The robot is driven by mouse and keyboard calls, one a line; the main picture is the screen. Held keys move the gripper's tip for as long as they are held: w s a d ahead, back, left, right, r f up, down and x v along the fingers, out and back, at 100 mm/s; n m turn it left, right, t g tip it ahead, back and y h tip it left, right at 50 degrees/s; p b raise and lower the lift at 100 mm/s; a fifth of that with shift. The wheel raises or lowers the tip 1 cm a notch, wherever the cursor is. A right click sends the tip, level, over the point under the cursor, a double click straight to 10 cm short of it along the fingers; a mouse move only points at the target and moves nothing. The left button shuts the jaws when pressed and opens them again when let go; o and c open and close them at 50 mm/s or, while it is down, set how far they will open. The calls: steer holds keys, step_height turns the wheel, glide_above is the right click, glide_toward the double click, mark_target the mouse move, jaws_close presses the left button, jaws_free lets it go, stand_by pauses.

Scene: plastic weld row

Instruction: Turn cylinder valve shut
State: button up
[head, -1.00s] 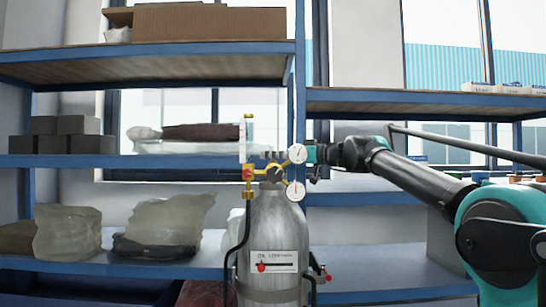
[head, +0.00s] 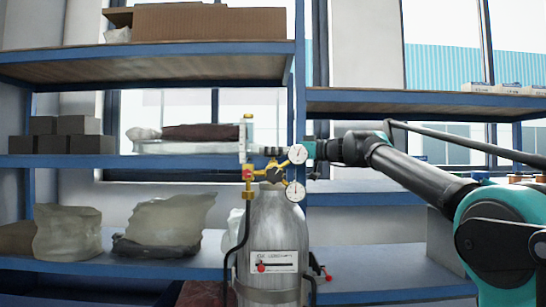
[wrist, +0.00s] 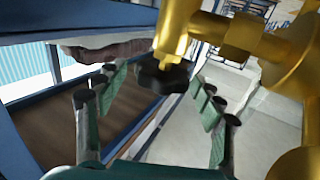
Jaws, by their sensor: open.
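A grey gas cylinder (head: 272,240) stands upright in front of the shelving in the head view, with a brass valve and regulator (head: 249,174) and two round gauges on top. In the wrist view, a black lobed valve knob (wrist: 164,76) sits at the end of a thick brass stem (wrist: 178,30). My gripper (wrist: 160,92) is open, with its green-padded fingers on the left and right of the knob. No finger clearly touches the knob. In the head view my gripper is partly hidden behind the upper gauge (head: 297,154).
Blue shelving (head: 150,50) stands close behind the cylinder, with cardboard boxes (head: 210,22), grey blocks (head: 72,135) and wrapped bundles (head: 165,222) on it. Black hoses (head: 238,235) hang beside the cylinder. The lower right shelf (head: 380,265) is mostly clear.

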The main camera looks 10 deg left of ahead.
step_height(320, 180, up, 9)
steer(key=shift+f, duration=0.15)
stand_by(0.4)
steer(key=w+d+f+n+g, duration=0.2)
steer(key=d+f+g, duration=0.25)
steer(key=d, duration=0.35)
steer(key=w+d+f+n+g, duration=0.1)
steer(key=d+f+n+g, duration=0.15)
steer(key=d+f, duration=0.5)
steer(key=s+a, duration=0.1)
steer(key=a, duration=0.4)
steer(key=s+a+r, duration=0.1)
steer(key=a, duration=0.4)
steer(key=s+a+r, duration=0.1)
steer(key=a, duration=0.4)
steer(key=shift+a, duration=0.35)
